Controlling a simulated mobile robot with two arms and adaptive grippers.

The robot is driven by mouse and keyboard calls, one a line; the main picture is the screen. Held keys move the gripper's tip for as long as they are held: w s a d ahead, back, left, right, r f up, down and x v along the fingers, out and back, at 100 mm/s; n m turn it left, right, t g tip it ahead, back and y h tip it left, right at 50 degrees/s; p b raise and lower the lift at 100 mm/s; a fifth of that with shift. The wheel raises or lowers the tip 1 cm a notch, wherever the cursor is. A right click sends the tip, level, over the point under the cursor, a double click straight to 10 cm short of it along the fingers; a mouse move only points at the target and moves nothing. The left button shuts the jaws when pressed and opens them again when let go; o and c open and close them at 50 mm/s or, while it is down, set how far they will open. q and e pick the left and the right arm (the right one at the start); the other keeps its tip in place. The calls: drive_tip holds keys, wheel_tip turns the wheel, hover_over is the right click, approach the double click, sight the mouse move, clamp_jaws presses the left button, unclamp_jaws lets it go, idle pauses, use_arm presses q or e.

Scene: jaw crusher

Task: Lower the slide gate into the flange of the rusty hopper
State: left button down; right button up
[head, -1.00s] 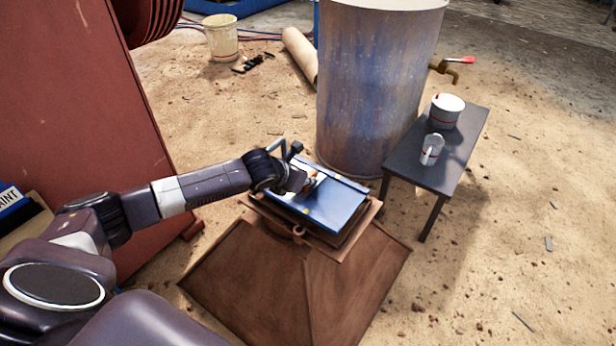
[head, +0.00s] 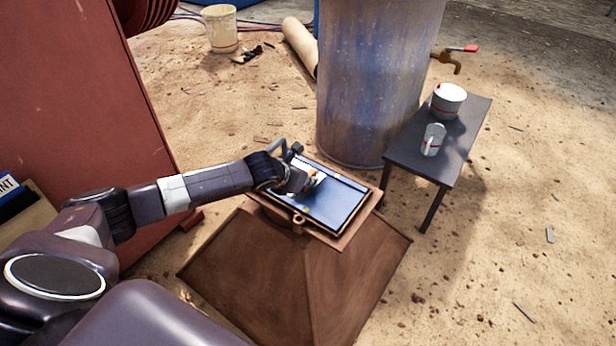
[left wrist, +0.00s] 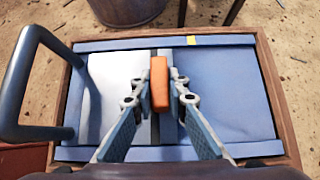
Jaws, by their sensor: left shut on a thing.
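The slide gate (head: 338,206) is a blue rectangular panel with raised edges. It lies within the square flange (head: 371,210) on top of the brown rusty hopper (head: 350,275), whose rim shows around it. In the left wrist view the gate (left wrist: 225,90) has an orange grip block (left wrist: 159,84) in the middle and a yellow mark on its far edge. My left gripper (left wrist: 160,98) is shut on the orange block, one finger on each side; the head view shows this gripper (head: 312,181) above the panel. I cannot tell whether the gate is fully seated. My right gripper is not in view.
A bent dark-blue bar (left wrist: 18,95) rises at the gate's left side. A large weathered drum (head: 375,80) stands just behind the hopper. A dark table (head: 425,165) with two white containers stands right. A red machine panel (head: 80,110) is at left. Sandy ground is open at right.

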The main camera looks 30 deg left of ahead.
use_arm(q)
drive_tip(key=shift+w+r, duration=0.2)
drive_tip(key=c, duration=1.8)
unclamp_jaws()
drive_tip(key=shift+s, duration=0.1)
drive_tip(key=shift+s+f, duration=0.25)
drive_tip(key=shift+f, duration=0.2)
drive_tip(key=shift+s+r, duration=0.2)
drive_tip(key=shift+r, duration=0.25)
drive_tip(key=v, duration=1.1)
drive_tip(key=shift+w+r, duration=0.1)
drive_tip(key=shift+r, duration=0.15)
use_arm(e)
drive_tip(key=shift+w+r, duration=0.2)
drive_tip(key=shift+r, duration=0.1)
